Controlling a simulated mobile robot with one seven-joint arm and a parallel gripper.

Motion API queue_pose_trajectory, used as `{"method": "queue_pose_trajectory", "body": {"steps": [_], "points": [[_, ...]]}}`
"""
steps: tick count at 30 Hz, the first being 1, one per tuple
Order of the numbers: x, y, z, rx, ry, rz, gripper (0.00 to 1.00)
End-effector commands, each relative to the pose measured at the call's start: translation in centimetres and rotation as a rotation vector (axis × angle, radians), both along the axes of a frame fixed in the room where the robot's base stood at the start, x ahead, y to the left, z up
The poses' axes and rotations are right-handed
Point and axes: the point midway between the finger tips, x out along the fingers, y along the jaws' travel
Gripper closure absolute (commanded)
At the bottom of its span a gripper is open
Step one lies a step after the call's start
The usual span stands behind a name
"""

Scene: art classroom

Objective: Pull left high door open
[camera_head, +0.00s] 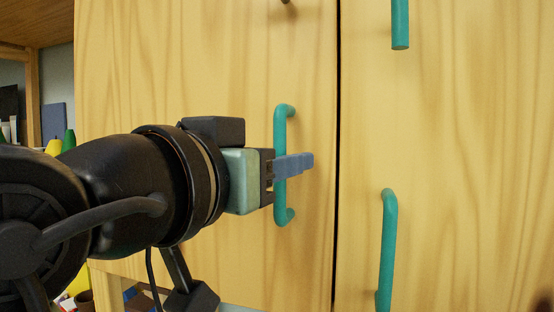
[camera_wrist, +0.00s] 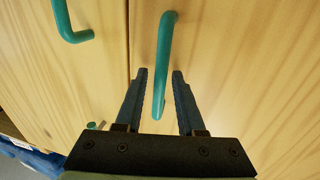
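The left door (camera_head: 220,70) is pale wood and looks shut, with a narrow dark gap along its right edge. Its upright teal bar handle (camera_head: 283,130) is near that edge. My gripper (camera_head: 300,163) reaches the handle from the left, with a blue finger crossing the bar at mid-height. In the wrist view the two dark fingers (camera_wrist: 159,74) stand open, one on each side of the handle (camera_wrist: 166,40). A small space shows between the bar and each finger, so the grip is not closed. The arm hides the lower left part of the door.
The right door (camera_head: 460,130) has a teal handle (camera_head: 387,250) low down and another teal handle (camera_head: 400,25) at the top. An open shelf (camera_head: 33,95) with small items is at the far left. A lower opening with objects shows below the left door.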

Motion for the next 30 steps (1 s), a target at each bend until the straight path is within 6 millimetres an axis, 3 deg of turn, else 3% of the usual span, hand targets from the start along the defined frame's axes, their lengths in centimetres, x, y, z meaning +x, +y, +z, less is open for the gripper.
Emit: {"method": "queue_pose_trajectory", "body": {"steps": [1,6,30], "points": [[0.0,-0.01,0.0,0.0,0.0,0.0,0.73],[0.01,-0.02,0.0,0.0,0.0,0.0,1.0],[0.01,-0.02,0.01,0.0,0.0,0.0,1.0]]}}
